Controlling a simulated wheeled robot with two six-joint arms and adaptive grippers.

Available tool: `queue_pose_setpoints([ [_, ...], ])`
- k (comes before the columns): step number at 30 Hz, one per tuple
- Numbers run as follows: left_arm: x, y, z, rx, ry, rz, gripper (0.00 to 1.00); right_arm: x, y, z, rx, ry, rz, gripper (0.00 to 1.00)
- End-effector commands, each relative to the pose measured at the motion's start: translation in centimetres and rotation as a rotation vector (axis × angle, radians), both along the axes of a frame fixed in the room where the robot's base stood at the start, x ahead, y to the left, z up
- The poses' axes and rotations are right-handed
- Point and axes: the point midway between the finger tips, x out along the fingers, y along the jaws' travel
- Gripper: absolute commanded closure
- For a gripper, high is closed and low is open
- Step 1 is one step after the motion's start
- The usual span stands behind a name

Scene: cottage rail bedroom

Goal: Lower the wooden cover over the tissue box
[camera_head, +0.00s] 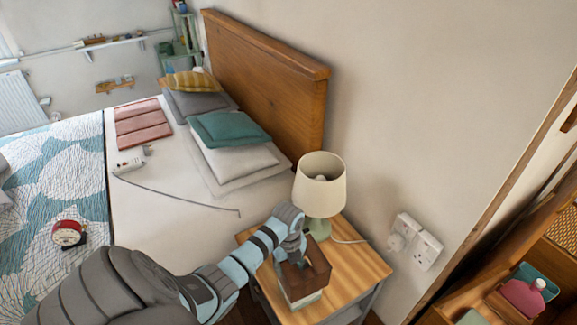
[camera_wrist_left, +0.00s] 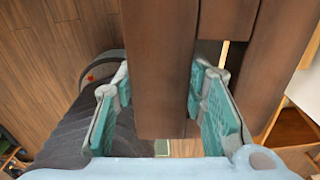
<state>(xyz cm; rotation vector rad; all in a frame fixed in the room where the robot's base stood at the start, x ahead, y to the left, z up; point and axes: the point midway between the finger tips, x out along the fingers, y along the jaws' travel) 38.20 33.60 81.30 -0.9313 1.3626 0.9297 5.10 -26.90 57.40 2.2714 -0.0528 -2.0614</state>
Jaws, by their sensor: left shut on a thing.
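The dark brown wooden cover (camera_head: 316,270) is over the nightstand, in the grip of my left gripper (camera_head: 291,250). In the left wrist view, the gripper's teal finger pads (camera_wrist_left: 165,105) stand on either side of one brown wall of the cover (camera_wrist_left: 166,60). A pale band under the cover in the head view looks like the lower part of the tissue box (camera_head: 305,303). The cover and my gripper hide the rest of the box. I cannot tell how far the cover encloses it. My right gripper is not in view.
A lamp with a cream shade (camera_head: 320,182) stands behind the cover on the wooden nightstand (camera_head: 362,268). Its cord runs toward the wall socket (camera_head: 426,250). The bed (camera_head: 165,215) is to the left, with a red alarm clock (camera_head: 68,233). Some nightstand top is bare on the right.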

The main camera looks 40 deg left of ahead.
Motion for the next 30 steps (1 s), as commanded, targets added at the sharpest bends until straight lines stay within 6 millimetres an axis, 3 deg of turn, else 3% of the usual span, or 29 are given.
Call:
queue_pose_setpoints([
  [30, 0.02, -0.02, 0.15, 0.0, 0.0, 0.0, 0.98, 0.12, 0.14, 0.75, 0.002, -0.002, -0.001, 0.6],
])
